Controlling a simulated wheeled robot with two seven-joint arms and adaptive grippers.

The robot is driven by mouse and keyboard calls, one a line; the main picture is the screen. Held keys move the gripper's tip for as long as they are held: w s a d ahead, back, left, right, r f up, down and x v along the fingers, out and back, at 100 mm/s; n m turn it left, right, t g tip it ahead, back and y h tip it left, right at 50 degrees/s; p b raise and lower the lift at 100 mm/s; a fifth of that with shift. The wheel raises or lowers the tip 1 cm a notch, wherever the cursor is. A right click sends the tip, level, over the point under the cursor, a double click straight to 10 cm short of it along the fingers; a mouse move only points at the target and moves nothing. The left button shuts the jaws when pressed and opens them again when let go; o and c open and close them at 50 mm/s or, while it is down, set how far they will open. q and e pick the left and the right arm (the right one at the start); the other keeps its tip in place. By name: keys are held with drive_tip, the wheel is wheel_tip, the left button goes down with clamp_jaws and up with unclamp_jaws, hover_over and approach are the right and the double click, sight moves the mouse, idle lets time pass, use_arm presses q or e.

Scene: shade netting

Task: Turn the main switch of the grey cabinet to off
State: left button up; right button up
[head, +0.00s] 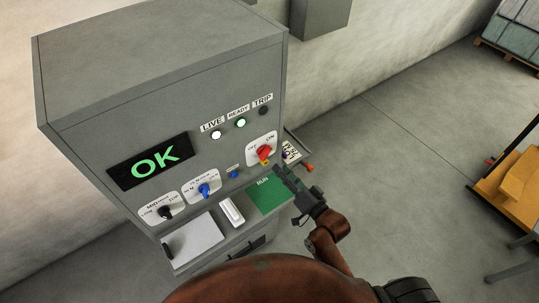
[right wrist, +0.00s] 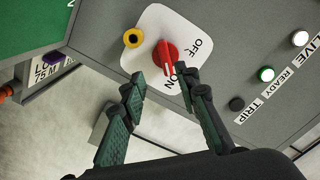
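The grey cabinet (head: 215,110) stands at the left in the head view. Its main switch is a red rotary knob (head: 264,152) on a white plate marked OFF and ON. In the right wrist view the red knob (right wrist: 167,53) has its white pointer mark toward the ON side. A yellow ring with a dark centre (right wrist: 133,38) sits beside the knob. My right gripper (head: 281,175) is in front of the panel, just below the switch. In the wrist view its fingers (right wrist: 160,86) are spread and empty, with the knob ahead, beyond the tips. My left gripper is out of view.
The panel also has a green OK display (head: 155,160), a lit white LIVE lamp (head: 216,135), a lit green READY lamp (head: 241,123), a blue knob (head: 204,190) and a black knob (head: 165,212). A green RUN card (head: 268,195) lies below.

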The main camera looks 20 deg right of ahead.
sight(268, 155)
drive_tip(key=x, duration=0.2)
drive_tip(key=p+x, duration=0.1)
drive_tip(key=x, duration=0.1)
drive_tip(key=r+x, duration=0.1)
drive_tip(key=x, duration=0.1)
drive_tip(key=shift+w+a+r+p, duration=0.1)
drive_tip(key=shift+w+a+p, duration=0.15)
drive_tip(key=shift+w+p, duration=0.1)
drive_tip(key=shift+w+a, duration=0.2)
drive_tip(key=shift+w, duration=0.4)
drive_tip(key=shift+c, duration=0.4)
clamp_jaws()
